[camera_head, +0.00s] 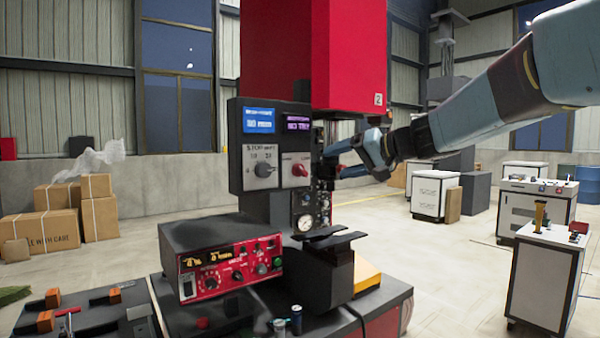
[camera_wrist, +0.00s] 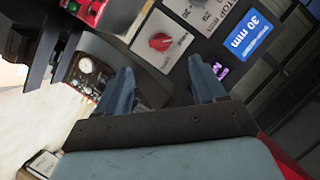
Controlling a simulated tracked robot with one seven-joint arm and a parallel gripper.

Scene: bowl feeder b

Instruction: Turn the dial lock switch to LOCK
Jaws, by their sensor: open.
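The red knob (camera_head: 299,169) sits on a white plate on the dark control panel, right of a grey dial (camera_head: 264,170); I take it for the dial lock switch. Its label is too small to read, so its setting cannot be told. In the wrist view the red knob (camera_wrist: 160,42) shows beyond the gap between the fingertips. My gripper (camera_head: 336,161) is open and empty, to the right of the panel in the head view. In the wrist view both blue fingers of my gripper (camera_wrist: 161,68) stand apart, with no contact on the knob visible.
A blue "30 mm" display (camera_wrist: 247,33) and a purple display (camera_head: 298,122) are on the same panel. A pressure gauge (camera_head: 305,223) and small controls lie below. A red-fronted control box (camera_head: 231,267) stands lower left. A red machine housing (camera_head: 345,55) rises above.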

